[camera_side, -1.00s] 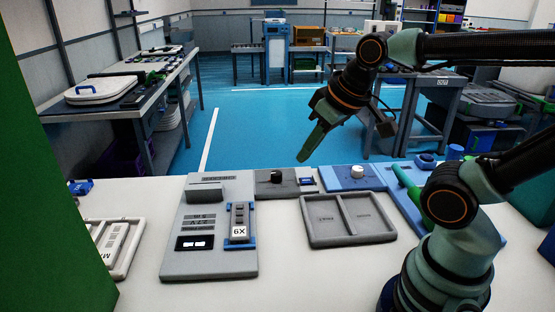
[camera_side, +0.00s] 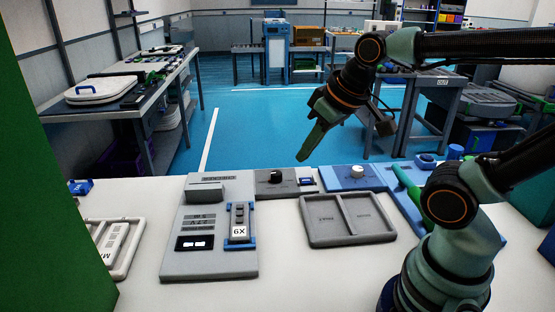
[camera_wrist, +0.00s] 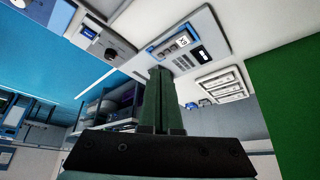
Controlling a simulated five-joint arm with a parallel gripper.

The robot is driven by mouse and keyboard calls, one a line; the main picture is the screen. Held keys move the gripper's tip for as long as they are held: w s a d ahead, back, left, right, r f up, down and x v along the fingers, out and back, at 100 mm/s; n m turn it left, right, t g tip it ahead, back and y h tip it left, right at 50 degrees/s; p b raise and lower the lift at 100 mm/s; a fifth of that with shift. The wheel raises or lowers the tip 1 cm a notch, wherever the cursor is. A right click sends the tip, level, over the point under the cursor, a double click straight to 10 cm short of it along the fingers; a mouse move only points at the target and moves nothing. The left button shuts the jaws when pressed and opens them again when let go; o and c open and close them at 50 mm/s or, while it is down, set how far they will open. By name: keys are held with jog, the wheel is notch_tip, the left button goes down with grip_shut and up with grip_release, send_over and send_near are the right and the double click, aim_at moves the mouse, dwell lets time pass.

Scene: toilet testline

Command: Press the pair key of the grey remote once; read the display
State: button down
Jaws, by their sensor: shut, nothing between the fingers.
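The panel's dark display (camera_side: 194,243) shows small white marks that I cannot read. My gripper (camera_side: 308,155) is shut and empty, high above the table, behind and right of the remote. In the wrist view, my gripper's green fingers (camera_wrist: 160,75) point toward the panel, and the remote (camera_wrist: 172,46) lies beyond their tips.
A grey two-compartment tray (camera_side: 348,239) lies right of the panel. A grey box with a black knob (camera_side: 276,176) and a blue box (camera_side: 352,180) stand behind. A white rack (camera_side: 118,247) is at left, beside a green wall (camera_side: 60,200). The front table is clear.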

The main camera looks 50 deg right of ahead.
jog(key=w+a+m+g, duration=0.2)
jog(key=w+m+g, duration=0.15)
jog(key=w, duration=0.45)
jog(key=m+g, duration=0.2)
jog(key=m, duration=0.3)
send_over(240, 220)
notch_tip(240, 220, down, 6)
jog(key=shift+w, duration=0.1)
jog(key=shift+f, duration=0.15)
notch_tip(240, 220, down, 14)
jog(key=shift+r, duration=0.1)
